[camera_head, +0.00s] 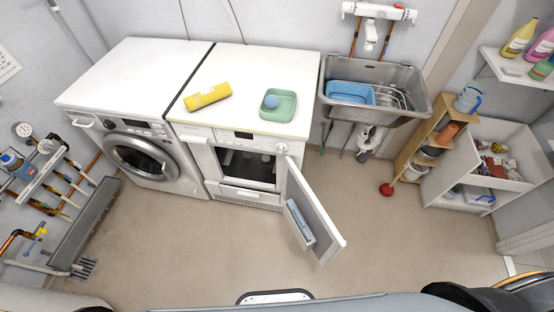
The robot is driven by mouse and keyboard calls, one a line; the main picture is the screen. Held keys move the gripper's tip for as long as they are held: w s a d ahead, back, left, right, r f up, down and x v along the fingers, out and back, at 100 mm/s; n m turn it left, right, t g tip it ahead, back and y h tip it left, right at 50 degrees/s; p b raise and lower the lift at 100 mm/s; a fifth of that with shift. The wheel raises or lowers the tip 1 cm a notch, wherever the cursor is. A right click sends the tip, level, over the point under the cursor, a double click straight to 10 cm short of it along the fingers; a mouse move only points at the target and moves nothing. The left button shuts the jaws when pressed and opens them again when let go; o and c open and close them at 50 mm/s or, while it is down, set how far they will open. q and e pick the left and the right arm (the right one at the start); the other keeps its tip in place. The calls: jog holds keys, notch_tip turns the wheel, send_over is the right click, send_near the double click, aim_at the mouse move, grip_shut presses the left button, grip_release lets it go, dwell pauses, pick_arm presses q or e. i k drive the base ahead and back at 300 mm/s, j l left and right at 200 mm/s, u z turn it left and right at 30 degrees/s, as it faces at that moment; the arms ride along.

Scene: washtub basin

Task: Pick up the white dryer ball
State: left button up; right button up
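I cannot pick out a white dryer ball for certain. A small blue ball (271,101) sits at the left side of a shallow green tray (292,107) on the white top of the right machine. That machine (205,158) has its front door (318,216) swung open to the right. Its dark inside (247,168) holds pale shapes too small to identify. Neither of my grippers shows; only parts of my own body show along the bottom edge.
A yellow roll-like item (207,96) lies left of the tray. A washing machine (140,155) stands at left, a metal sink (400,77) with a blue basin (350,93) at right. A wooden shelf (407,150) and white cabinet (462,160) stand further right. The middle floor is clear.

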aim_at(265, 158)
jog(key=i+j+u, duration=0.2)
jog(key=i+j, duration=0.15)
jog(key=i+j+u, duration=0.15)
jog(key=i+j, duration=0.15)
jog(key=i, duration=0.15)
jog(key=i+j+u, duration=0.2)
jog(key=i, duration=0.25)
jog(key=i+l, duration=0.1)
jog(key=l, duration=0.35)
jog(key=i, duration=0.05)
